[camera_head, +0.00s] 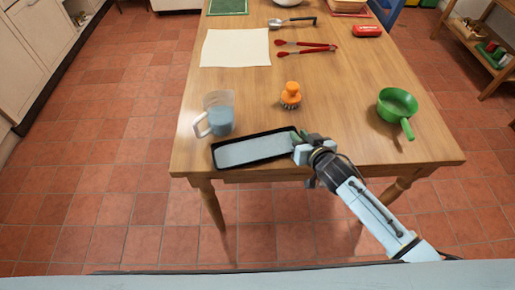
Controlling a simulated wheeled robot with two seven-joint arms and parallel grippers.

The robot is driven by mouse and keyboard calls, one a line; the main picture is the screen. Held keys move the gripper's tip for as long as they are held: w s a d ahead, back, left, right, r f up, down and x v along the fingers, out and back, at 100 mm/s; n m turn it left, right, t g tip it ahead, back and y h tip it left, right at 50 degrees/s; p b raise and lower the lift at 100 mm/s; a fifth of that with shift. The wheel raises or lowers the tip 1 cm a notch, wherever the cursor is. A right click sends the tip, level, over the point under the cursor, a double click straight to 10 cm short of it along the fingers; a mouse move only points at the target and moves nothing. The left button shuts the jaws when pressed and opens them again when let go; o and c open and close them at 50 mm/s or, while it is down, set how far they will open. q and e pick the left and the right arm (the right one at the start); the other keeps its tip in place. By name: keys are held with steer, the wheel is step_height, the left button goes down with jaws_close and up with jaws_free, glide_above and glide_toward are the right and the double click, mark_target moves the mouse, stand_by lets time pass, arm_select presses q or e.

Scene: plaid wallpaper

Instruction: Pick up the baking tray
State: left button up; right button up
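The baking tray (252,150) is a shallow rectangle with a dark rim and a pale grey inside. It is at the front edge of the wooden table, left of the middle. My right gripper (301,146) is at the tray's right end, and its fingers overlap the rim there. The fingertips are small and partly hidden, so I cannot tell whether they are closed on the rim. My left gripper is not in view.
A measuring jug (218,113) stands just behind the tray's left part. An orange-topped brush (290,95) and a green pan (397,105) are farther back and right. Red tongs (306,48), a white cloth (235,48) and a ladle (292,22) lie beyond.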

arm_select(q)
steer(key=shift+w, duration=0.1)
arm_select(e)
jaws_close()
steer(key=shift+r, duration=0.1)
